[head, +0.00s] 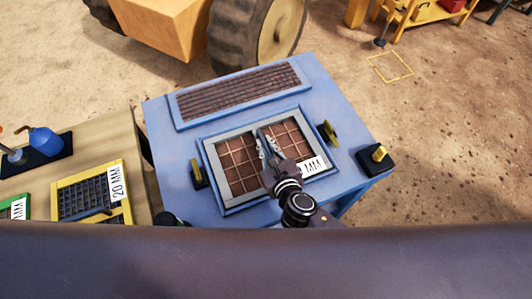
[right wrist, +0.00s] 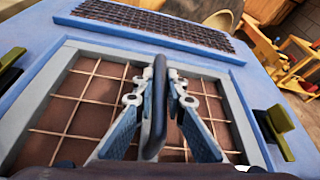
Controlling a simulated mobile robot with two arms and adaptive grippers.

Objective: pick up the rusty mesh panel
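The rusty mesh panel (head: 236,168) lies in a grey frame on top of the blue machine, with brown mesh under a light grid and a white label marked MM. It also shows in the right wrist view (right wrist: 85,95). My right gripper (head: 267,146) is over the panel, with one finger on each side of the bar. Part of the panel is hidden behind my right gripper. My left gripper is not in view.
A finer rusty screen (head: 240,91) is set in the blue top (head: 335,95) behind the panel. Dark clamps with yellow handles (head: 198,173) flank the frame. A yellow-framed 20 MM mesh (head: 122,208) lies on the table at left. A large wheel (head: 262,35) stands behind.

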